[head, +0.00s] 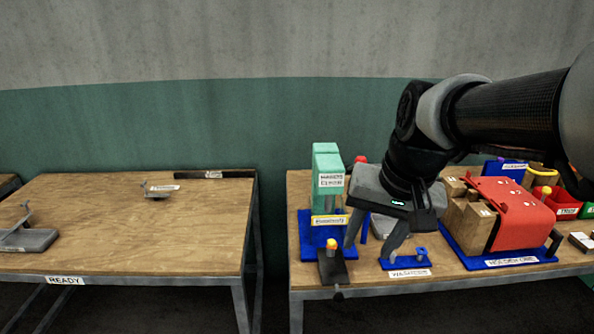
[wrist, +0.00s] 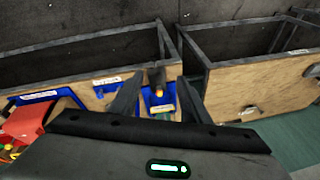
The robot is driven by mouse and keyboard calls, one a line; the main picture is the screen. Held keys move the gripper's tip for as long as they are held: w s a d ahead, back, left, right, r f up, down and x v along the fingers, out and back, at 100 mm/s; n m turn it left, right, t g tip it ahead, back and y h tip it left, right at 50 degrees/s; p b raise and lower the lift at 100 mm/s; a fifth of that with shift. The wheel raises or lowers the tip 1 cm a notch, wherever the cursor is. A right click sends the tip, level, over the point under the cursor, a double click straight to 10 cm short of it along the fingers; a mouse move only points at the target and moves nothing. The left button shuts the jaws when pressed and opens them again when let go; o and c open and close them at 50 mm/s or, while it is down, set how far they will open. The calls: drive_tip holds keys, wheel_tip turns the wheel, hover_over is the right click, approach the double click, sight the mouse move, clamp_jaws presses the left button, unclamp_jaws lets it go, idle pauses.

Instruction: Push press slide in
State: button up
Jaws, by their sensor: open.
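The teal press (head: 328,190) stands on a blue base (head: 306,238) at the left end of the right-hand table. A dark slide block (head: 334,268) with a yellow and red knob juts from the front of the base toward the table's front edge. In the wrist view the dark slide block (wrist: 156,76) and its knob show between my fingers. My gripper (head: 368,252) is open and empty, pointing down just right of the press. It also shows in the wrist view (wrist: 160,80). Whether a finger touches the slide cannot be told. My gripper hides part of the table behind it.
A red-covered fixture (head: 515,210) with brown blocks stands farther right. The left table (head: 130,235) carries two grey bracketed parts and is mostly clear. A gap separates the tables.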

sight(341, 295)
drive_tip(key=w+d+f+m+g+b, duration=0.2)
drive_tip(key=w+d+f+m+b, duration=0.15)
drive_tip(key=w+f, duration=0.95)
drive_tip(key=shift+y, duration=0.3)
drive_tip(key=a+f+b, duration=0.1)
drive_tip(key=f, duration=0.4)
drive_tip(key=a+f+b, duration=0.1)
drive_tip(key=f, duration=0.5)
drive_tip(key=w+a+f+b, duration=0.1)
drive_tip(key=f, duration=0.5)
drive_tip(key=shift+a+f, duration=0.25)
drive_tip(key=shift+a, duration=0.05)
